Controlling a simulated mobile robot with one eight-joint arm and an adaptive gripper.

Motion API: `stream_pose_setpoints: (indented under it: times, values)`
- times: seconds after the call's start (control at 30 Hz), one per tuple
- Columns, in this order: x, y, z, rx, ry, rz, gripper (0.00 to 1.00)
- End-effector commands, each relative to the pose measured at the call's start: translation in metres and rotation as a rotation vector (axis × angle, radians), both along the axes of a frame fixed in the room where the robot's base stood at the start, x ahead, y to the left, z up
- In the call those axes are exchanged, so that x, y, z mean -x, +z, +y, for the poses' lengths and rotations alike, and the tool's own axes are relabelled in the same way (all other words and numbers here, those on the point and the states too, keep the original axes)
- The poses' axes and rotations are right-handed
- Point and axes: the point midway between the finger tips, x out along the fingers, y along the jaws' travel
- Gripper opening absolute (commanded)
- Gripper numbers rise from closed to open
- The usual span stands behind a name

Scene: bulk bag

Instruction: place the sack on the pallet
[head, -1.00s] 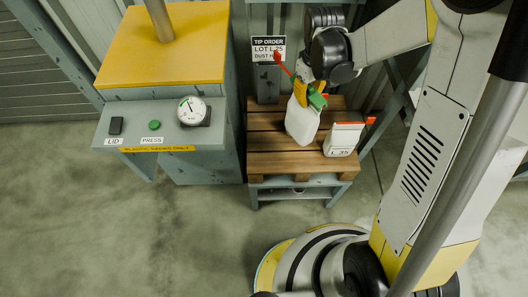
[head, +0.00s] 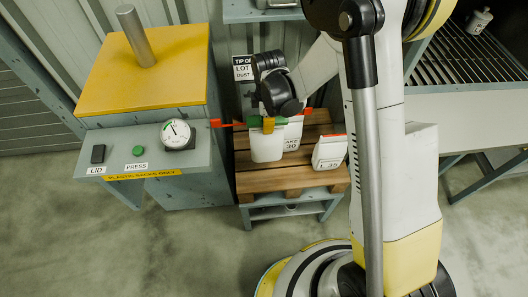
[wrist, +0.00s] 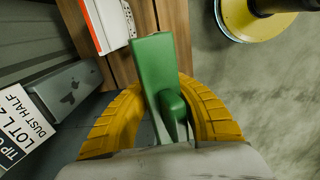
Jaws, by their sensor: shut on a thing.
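My gripper (head: 268,122) is shut on the green top piece of a white sack (head: 266,148). In the wrist view my yellow fingers (wrist: 165,110) close around this green piece (wrist: 155,75). The sack hangs about upright over the left part of the wooden pallet (head: 262,181). I cannot tell whether its bottom touches the boards. A white sack marked L.35 with a red top (head: 329,153) stands at the pallet's right.
A press with a yellow top (head: 150,70) and a grey panel with gauge (head: 177,133) stands left of the pallet. A tip-order sign (head: 243,68) is behind. A grated bench (head: 470,60) is at the right. The floor in front is clear.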

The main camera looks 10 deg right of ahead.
Motion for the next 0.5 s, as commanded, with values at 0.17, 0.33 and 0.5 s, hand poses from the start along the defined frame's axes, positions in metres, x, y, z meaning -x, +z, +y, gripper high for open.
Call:
stream_pose_setpoints:
  times: [0.17,0.33,0.5]
  values:
    - [0.0,-0.05,0.0,0.0,-0.001,0.0,0.0]
    - [0.0,-0.069,0.0,0.0,-0.002,0.0,0.0]
    - [0.0,-0.081,0.0,0.0,-0.002,0.0,0.0]
